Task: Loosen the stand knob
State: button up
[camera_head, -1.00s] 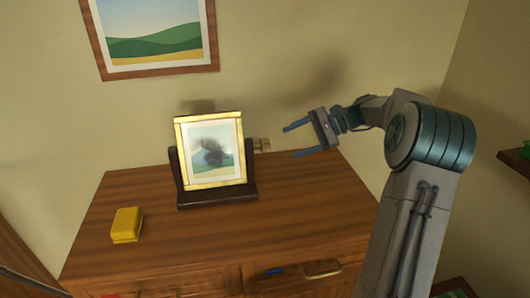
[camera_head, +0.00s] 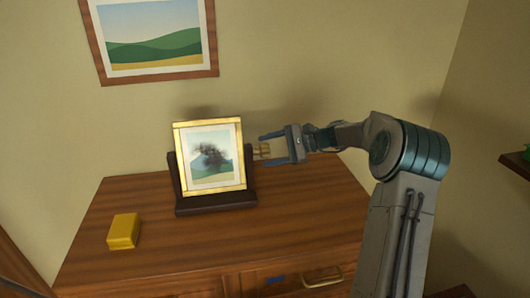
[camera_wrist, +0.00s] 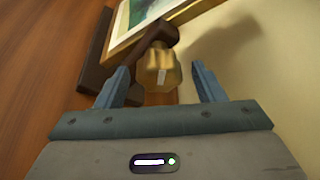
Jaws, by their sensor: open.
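The stand knob (camera_head: 263,150) is a small brass-coloured knob on the right side of the dark wooden stand (camera_head: 215,205). The stand holds a gold-framed picture (camera_head: 210,158) with a dark smudge over its landscape. My gripper (camera_head: 268,149) is open at the knob, its fingers pointing left. In the wrist view the faceted knob (camera_wrist: 159,68) lies between the two blue fingers (camera_wrist: 158,82), with gaps on both sides.
A yellow block (camera_head: 123,231) lies on the wooden dresser (camera_head: 300,215) left of the stand. A framed landscape (camera_head: 152,38) hangs on the wall behind. A dark shelf (camera_head: 517,163) juts out at the far right. The dresser's right part is clear.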

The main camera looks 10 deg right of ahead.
jog(key=shift+x, duration=0.9)
jog(key=c, duration=1)
jog(key=shift+f+b, duration=0.15)
jog(key=shift+b, duration=0.25)
